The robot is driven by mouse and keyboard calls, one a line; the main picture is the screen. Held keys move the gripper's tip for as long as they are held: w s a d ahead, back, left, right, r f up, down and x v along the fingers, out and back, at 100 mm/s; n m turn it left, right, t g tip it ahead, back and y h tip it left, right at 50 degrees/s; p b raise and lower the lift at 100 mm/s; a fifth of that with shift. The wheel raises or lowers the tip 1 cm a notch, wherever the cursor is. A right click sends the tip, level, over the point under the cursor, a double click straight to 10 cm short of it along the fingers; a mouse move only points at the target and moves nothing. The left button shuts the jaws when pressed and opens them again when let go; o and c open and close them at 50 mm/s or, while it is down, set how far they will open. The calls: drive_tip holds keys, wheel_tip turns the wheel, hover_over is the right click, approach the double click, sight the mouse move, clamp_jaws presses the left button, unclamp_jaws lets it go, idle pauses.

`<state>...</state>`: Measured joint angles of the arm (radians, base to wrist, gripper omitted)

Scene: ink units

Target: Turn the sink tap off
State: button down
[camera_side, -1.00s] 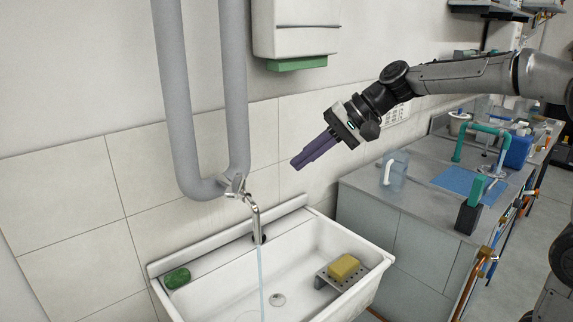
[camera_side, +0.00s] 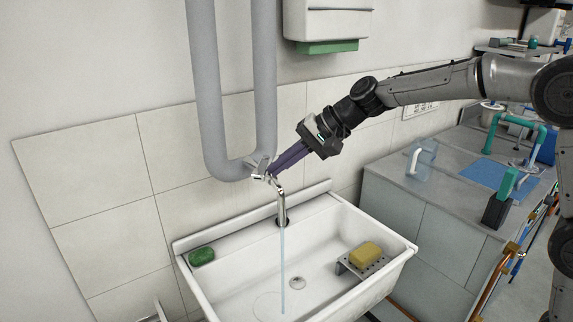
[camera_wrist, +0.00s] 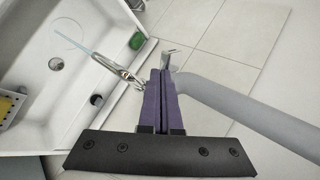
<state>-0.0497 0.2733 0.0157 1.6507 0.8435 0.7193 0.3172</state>
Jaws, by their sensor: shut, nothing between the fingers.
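The chrome sink tap (camera_side: 280,203) stands over the white sink (camera_side: 335,292), and a thin stream of water (camera_side: 282,255) runs from it into the basin. My gripper (camera_side: 272,173) is shut and empty. Its purple fingers point down and left, with their tips at the tap's handle (camera_side: 258,167); whether they touch it I cannot tell. In the wrist view, the fingertips (camera_wrist: 161,72) lie beside the tap's upper fittings. The tap spout (camera_wrist: 110,66) and its water stream (camera_wrist: 75,45) extend to the upper left there.
A grey U-shaped pipe (camera_side: 213,130) hangs on the wall just left of the fingers. A green soap (camera_side: 202,256) lies on the sink's left rim. A yellow sponge (camera_side: 366,253) rests on a grey rack at right. A grey counter (camera_side: 440,205) stands at right.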

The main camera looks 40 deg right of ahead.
sight(258, 170)
drive_tip(key=shift+a+m+t+h, duration=0.5)
drive_tip(key=shift+m, duration=0.2)
idle(0.4)
drive_tip(key=shift+w+a+m+t+h, duration=0.3)
drive_tip(key=shift+a+m+h, duration=0.25)
drive_tip(key=shift+m, duration=0.35)
drive_tip(key=shift+w+a, duration=0.8)
drive_tip(key=shift+a, duration=0.3)
drive_tip(key=shift+d, duration=0.1)
drive_tip(key=shift+s+d, duration=0.1)
drive_tip(key=shift+d, duration=0.65)
drive_tip(key=shift+s, duration=0.1)
drive_tip(key=s+d+r, duration=0.1)
drive_tip(key=s+r, duration=0.5)
drive_tip(key=s, duration=0.5)
drive_tip(key=shift+d+r, duration=0.2)
drive_tip(key=shift+r, duration=0.2)
